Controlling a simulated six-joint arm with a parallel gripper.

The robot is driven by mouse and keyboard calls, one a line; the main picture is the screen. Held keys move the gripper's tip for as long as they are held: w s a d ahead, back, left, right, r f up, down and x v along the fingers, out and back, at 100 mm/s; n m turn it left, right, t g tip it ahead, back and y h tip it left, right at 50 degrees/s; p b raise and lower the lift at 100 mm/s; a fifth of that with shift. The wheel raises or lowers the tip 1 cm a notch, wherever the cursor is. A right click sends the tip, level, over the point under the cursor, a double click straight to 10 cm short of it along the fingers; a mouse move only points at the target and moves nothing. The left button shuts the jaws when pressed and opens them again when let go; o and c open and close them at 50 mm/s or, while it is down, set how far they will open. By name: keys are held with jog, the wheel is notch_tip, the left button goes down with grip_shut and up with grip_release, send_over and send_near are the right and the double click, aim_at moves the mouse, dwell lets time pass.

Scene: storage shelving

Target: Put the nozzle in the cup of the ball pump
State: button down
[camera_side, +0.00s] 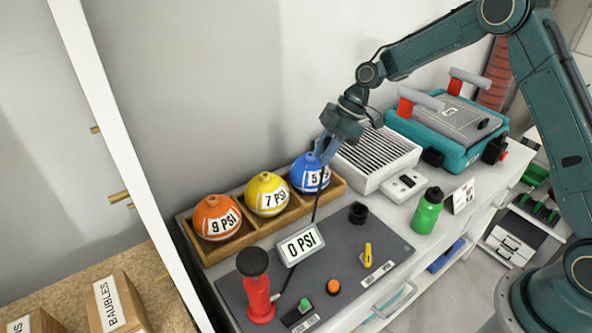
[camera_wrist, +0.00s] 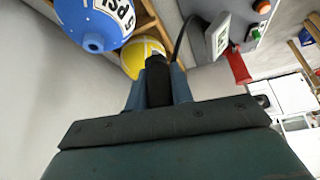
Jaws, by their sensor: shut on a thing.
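My gripper (camera_side: 322,152) is shut on the black nozzle (camera_wrist: 157,82), which shows between the fingers in the wrist view, its light tip pointing away from the wrist. In the side view I hold it in the air just in front of the blue ball (camera_side: 306,172); the nozzle itself is hard to make out there. A thin black hose (camera_side: 318,200) hangs from it to the "0 PSI" display (camera_side: 300,244). A small black cup (camera_side: 358,211) stands empty-looking on the dark grey pump panel (camera_side: 345,262), below and right of my gripper. The red pump (camera_side: 258,292) with a black top stands at the panel's left.
A wooden tray (camera_side: 247,240) holds orange (camera_side: 217,217), yellow (camera_side: 267,194) and blue balls. The panel carries a yellow switch (camera_side: 367,256), orange button (camera_side: 333,287) and green button (camera_side: 304,304). A green bottle (camera_side: 427,211), white vented box (camera_side: 378,156) and teal case (camera_side: 450,125) stand right.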

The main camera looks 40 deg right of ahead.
jog(key=s+d+f+n+g, duration=0.3)
jog(key=s+d+f+n, duration=0.1)
jog(key=s+n, duration=0.3)
jog(key=shift+s+d+f+g, duration=0.35)
jog(key=shift+s+f, duration=0.4)
jog(key=shift+s, duration=0.55)
jog(key=shift+f, duration=0.1)
jog(key=shift+f, duration=2.75)
jog(key=shift+f, duration=0.65)
